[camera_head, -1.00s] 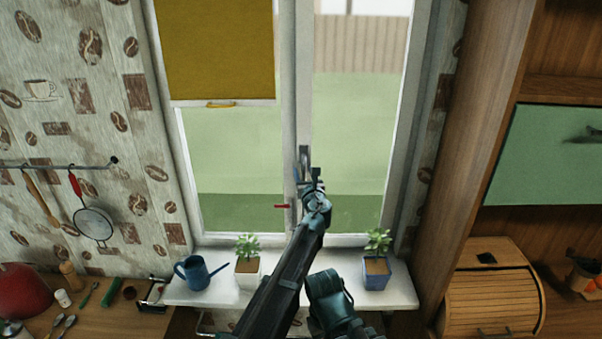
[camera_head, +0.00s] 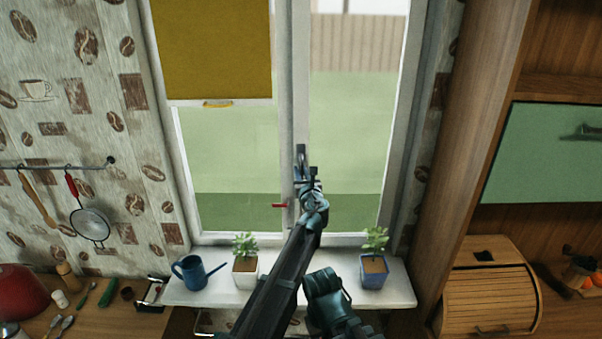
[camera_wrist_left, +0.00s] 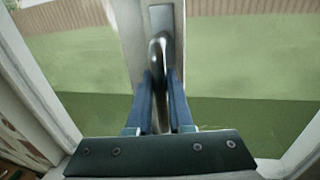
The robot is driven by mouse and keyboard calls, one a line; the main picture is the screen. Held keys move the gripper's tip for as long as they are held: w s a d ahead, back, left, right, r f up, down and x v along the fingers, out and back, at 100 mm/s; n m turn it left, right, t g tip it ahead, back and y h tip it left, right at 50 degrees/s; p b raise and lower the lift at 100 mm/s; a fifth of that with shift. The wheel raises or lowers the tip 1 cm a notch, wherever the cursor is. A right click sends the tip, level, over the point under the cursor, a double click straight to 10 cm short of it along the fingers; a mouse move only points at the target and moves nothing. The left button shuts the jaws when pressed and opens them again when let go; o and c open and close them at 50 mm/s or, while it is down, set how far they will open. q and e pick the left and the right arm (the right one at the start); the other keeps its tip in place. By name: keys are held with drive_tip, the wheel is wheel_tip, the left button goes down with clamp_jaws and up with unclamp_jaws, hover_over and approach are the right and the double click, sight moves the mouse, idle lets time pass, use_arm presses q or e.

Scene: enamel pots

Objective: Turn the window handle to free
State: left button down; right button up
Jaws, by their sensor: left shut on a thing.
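The window handle (camera_head: 301,153) is a grey metal lever on the middle frame post of the window. Its plate and curved neck show clearly in the left wrist view (camera_wrist_left: 159,45), with the grip running down from the plate between my fingers. My left gripper (camera_head: 308,180) is at the handle, its two blue fingers (camera_wrist_left: 160,92) shut on the grip from both sides. The lower end of the grip is partly hidden by the fingers and the gripper body. The window (camera_head: 240,150) looks closed.
A small red piece (camera_head: 279,205) sticks out left of the post. On the white sill (camera_head: 215,295) stand a blue watering can (camera_head: 190,272), a plant in a white pot (camera_head: 245,264) and a plant in a blue pot (camera_head: 374,271). A yellow blind (camera_head: 212,50) covers the upper left pane.

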use_arm(q)
drive_tip(key=shift+d+n, duration=0.1)
drive_tip(key=shift+n, duration=0.2)
idle(0.7)
drive_tip(key=d+n+p, duration=0.1)
drive_tip(key=n, duration=0.1)
drive_tip(key=d+r+n+g+p, duration=0.1)
drive_tip(key=n+p, duration=0.1)
drive_tip(key=n, duration=0.1)
drive_tip(key=d+n+h+p, duration=0.1)
drive_tip(key=n+p, duration=0.1)
drive_tip(key=n, duration=0.1)
drive_tip(key=shift+r, duration=0.4)
drive_tip(key=n+p, duration=0.1)
drive_tip(key=n, duration=0.1)
drive_tip(key=r+n+h+p, duration=0.1)
drive_tip(key=n, duration=0.1)
drive_tip(key=shift+d+r+g, duration=0.15)
drive_tip(key=shift+d+g, duration=0.25)
drive_tip(key=shift+d+r+n+h+p, duration=0.1)
drive_tip(key=shift+r+n+h+p, duration=0.25)
drive_tip(key=shift+n, duration=0.4)
drive_tip(key=shift+r+n+h+p, duration=0.2)
drive_tip(key=shift+n+h+p, duration=0.2)
drive_tip(key=shift+n, duration=0.35)
drive_tip(key=c, duration=0.8)
unclamp_jaws()
drive_tip(key=shift+s+r, duration=0.1)
